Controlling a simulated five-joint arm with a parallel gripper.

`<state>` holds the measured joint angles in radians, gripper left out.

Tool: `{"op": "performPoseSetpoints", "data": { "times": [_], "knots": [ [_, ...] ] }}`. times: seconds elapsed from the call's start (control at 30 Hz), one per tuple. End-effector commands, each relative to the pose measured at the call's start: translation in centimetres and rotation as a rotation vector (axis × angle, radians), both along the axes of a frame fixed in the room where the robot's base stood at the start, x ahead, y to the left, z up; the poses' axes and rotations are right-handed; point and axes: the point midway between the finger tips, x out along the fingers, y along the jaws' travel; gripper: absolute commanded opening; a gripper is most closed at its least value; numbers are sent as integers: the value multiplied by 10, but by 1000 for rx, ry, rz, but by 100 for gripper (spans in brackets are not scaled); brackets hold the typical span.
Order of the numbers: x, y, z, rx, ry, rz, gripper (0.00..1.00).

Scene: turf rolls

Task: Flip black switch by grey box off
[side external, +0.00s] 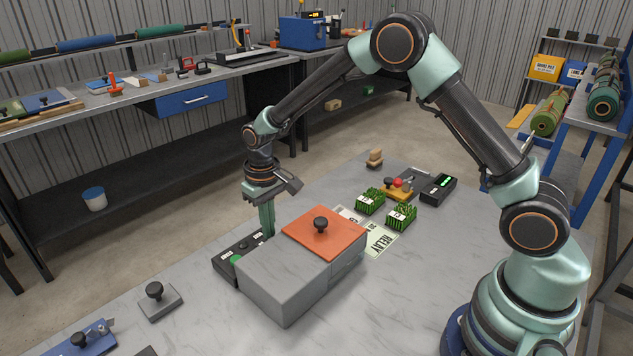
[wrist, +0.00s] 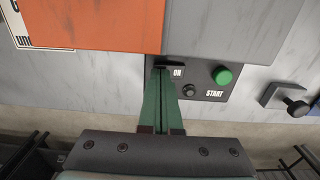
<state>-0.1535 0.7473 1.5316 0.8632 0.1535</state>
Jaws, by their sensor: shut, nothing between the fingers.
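A black switch panel (side external: 226,262) lies against the left side of the grey box (side external: 287,280), which has an orange lid with a black knob. In the wrist view the panel (wrist: 200,95) shows an "ON" label, a small dark knob and a green button (wrist: 222,77) marked "START". A dark piece, perhaps the switch (wrist: 172,63), shows beside "ON", partly hidden by the box edge and my fingers. My gripper (side external: 268,233) points down, shut and empty, with its green fingertips (wrist: 161,72) at the panel's box end. I cannot tell whether they touch the switch, or its position.
The grey box and orange lid (side external: 302,231) stand close on the gripper's right. Two turf pieces (side external: 401,216) lie beyond the box near a "RELAY" card (side external: 382,243). A grey plate with a black knob (side external: 160,304) lies front left.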

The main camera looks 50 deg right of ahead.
Motion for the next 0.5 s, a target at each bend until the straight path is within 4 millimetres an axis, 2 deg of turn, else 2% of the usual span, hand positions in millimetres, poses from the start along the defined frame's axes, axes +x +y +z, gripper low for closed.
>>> {"op": "performPoseSetpoints", "data": {
  "times": [0.5],
  "knots": [
    [0, 0, -6, 0, -1, 0, 0]
  ]
}}
